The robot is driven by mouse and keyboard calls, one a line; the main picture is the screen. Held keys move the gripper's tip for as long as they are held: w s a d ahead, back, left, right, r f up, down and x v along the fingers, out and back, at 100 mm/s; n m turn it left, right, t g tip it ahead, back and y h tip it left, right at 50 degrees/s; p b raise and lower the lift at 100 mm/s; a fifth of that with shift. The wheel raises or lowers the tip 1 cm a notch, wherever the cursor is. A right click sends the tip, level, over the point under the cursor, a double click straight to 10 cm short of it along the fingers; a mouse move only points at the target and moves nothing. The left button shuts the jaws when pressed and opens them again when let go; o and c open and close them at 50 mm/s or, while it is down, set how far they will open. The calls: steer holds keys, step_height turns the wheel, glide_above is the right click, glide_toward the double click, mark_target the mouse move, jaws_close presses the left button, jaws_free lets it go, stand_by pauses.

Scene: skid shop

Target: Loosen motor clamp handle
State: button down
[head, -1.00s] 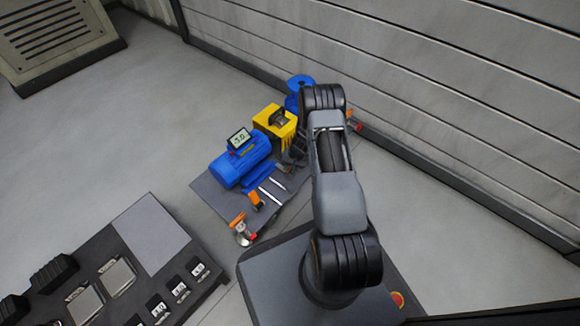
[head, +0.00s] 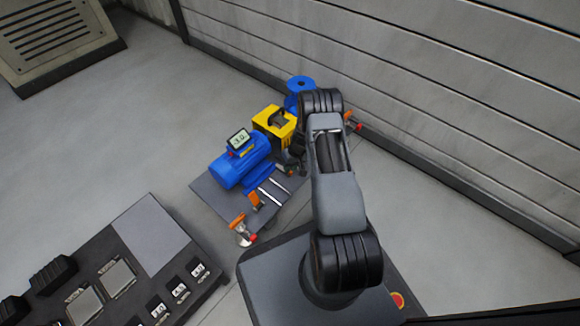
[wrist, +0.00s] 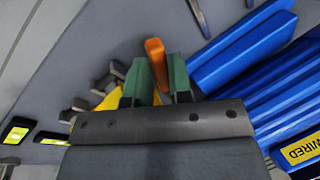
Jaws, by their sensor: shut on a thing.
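The blue motor (head: 240,165) sits on a grey skid plate (head: 214,199) in the head view, with a small display (head: 239,138) on top. In the wrist view my gripper (wrist: 157,76) has its two green fingers on either side of an orange clamp handle (wrist: 155,48) and is shut on it. The handle stands up between the fingers, and its lower part is hidden by them. Blue ribbed motor parts (wrist: 255,60) lie to the right of the fingers. In the head view my arm hides most of the gripper, and the held handle cannot be made out.
A yellow pump-like block (head: 272,124) and a blue flanged part (head: 300,85) stand beyond the motor. Other orange handles (head: 255,198) show at the plate's near end. A dark panel (head: 110,270) stands at lower left. Ribbed wall (head: 440,90) runs behind.

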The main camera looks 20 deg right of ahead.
steer(key=shift+s+a+f+n+g, duration=0.25)
steer(key=shift+s+n+g, duration=0.05)
steer(key=shift+n, duration=0.4)
steer(key=n, duration=0.2)
steer(key=shift+n+g, duration=0.4)
steer(key=c, duration=1.3)
jaws_free()
steer(key=shift+a, duration=0.15)
steer(key=o, duration=0.4)
steer(key=shift+w, duration=0.1)
steer(key=shift+d+r, duration=0.1)
steer(key=shift+d, duration=0.2)
steer(key=shift+w+r, duration=0.1)
steer(key=shift+r+p, duration=2.15)
steer(key=shift+r, duration=1.35)
